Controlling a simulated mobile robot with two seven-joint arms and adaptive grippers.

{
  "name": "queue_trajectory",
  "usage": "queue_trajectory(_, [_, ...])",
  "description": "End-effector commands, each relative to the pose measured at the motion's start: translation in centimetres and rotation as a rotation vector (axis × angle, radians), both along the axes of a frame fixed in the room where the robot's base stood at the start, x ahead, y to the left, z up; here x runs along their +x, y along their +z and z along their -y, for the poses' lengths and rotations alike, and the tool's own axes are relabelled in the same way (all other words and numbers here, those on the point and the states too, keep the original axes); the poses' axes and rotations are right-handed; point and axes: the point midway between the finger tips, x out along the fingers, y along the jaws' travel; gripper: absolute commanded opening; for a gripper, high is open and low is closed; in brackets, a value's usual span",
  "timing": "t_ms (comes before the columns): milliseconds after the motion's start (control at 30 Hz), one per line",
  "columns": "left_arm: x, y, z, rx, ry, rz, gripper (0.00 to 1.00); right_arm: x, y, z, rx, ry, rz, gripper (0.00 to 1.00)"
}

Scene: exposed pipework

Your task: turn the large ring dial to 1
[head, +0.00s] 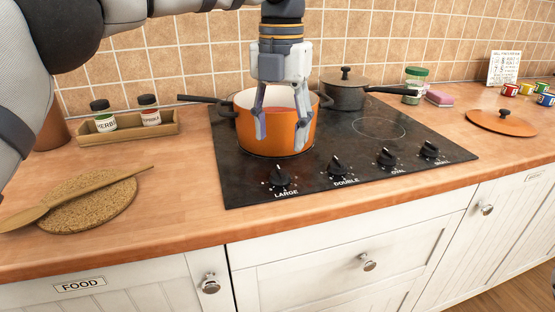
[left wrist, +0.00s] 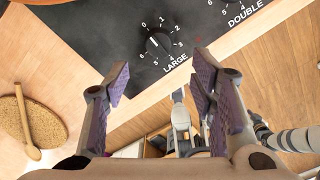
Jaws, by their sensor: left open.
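The large ring dial (head: 279,177) is the black knob marked LARGE at the front left of the black hob. In the left wrist view the dial (left wrist: 158,43) shows beyond the fingertips, with numbers around it from 0 to 6. I cannot tell for sure which number its white mark points at. My left gripper (head: 281,132) is open and empty, pointing down. In the head view it overlaps the orange pot, above and behind the dial. In the left wrist view its fingers (left wrist: 162,76) are apart and do not touch the dial. My right gripper is not clearly seen.
The orange pot (head: 244,133) stands behind the dial, its handle to the left. The DOUBLE dial (head: 336,167) and two more knobs lie to the right. A cork mat (head: 100,205) with a wooden spoon (head: 62,200) lies left of the hob. The front counter strip is clear.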

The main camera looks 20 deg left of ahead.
Motion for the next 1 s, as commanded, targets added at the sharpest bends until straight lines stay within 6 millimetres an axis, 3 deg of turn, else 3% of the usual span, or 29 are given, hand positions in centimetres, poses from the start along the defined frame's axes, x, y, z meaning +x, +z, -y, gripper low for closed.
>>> queue_trajectory(200, [-0.1, -5.0, -0.1, 0.001, -0.001, -0.001, 0.51, 0.6, 0.6, 0.0, 0.000, 0.000, 0.022, 0.65])
queue_trajectory(300, [-0.1, -6.5, 0.0, 0.000, 0.000, 0.001, 0.51, 0.7, 0.7, 0.0, 0.001, 0.000, 0.025, 0.65])
queue_trajectory(667, [0.0, -7.6, -0.1, 0.001, 0.001, 0.001, 0.51, 0.7, 0.7, 0.0, 0.001, 0.000, 0.025, 0.65])
queue_trajectory(867, [0.0, -7.6, 0.0, 0.001, 0.001, 0.001, 0.06, 0.7, 0.7, 0.0, 0.001, 0.000, 0.025, 0.65])
queue_trajectory(1000, [0.0, -7.5, 0.0, 0.001, 0.000, 0.001, 0.03, 0.7, 0.7, 0.0, 0.001, 0.000, 0.025, 0.65])
